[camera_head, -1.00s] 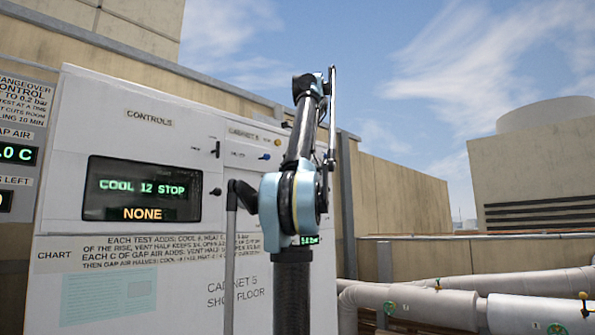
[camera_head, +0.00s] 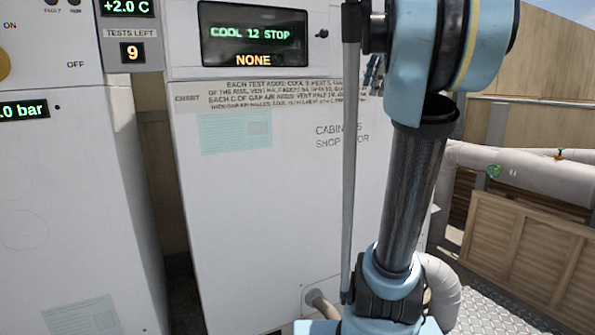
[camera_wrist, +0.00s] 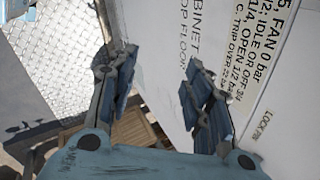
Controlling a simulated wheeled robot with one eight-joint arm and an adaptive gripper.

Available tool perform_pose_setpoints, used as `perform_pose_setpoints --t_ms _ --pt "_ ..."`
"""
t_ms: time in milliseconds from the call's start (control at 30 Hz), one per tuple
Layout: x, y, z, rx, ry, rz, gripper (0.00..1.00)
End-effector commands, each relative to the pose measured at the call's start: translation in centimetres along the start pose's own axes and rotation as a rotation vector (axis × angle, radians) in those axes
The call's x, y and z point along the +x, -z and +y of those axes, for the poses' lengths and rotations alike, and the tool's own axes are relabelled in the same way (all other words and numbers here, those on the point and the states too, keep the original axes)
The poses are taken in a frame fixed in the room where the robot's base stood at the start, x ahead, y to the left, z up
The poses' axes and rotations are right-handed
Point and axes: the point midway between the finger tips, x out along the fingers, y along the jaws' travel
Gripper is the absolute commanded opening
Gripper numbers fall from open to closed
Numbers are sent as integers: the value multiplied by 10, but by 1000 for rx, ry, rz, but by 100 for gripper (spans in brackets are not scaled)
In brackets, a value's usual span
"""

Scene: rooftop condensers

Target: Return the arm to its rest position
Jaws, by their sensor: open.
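My arm (camera_head: 413,185) stands in the right half of the head view, its dark tube rising from a blue lower joint to a large blue joint at the top edge. The arm's upper part is cut off by the frame. My gripper (camera_wrist: 158,78) shows in the wrist view with its two blue-padded fingers apart and nothing between them. Beyond the fingers is the white face of the cabinet (camera_wrist: 165,45), with printed labels. The same cabinet (camera_head: 265,190) stands behind my arm in the head view.
The cabinet's display (camera_head: 254,34) reads "COOL 12 STOP" and "NONE". A panel to its left shows tests left 9 (camera_head: 132,52). Another white cabinet (camera_head: 65,200) stands at the left. Pale pipes (camera_head: 535,170) and a wooden slatted box (camera_head: 520,245) are at the right.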

Motion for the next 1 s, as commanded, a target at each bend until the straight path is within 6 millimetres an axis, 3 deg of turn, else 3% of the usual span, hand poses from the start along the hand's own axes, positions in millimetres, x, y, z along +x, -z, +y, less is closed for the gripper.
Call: perform_pose_setpoints --t_ms 33,200,367,600,800,1000 --pt "22 -9 20 -84 -19 -2 46" --pt "95 -34 89 -386 -84 -10 46" --pt "160 -52 160 -659 -140 -23 46" --pt "253 -71 274 -1043 -218 -56 46" --pt "312 -77 358 -1301 -271 -84 46" --pt "338 -77 398 -1424 -296 -100 46"
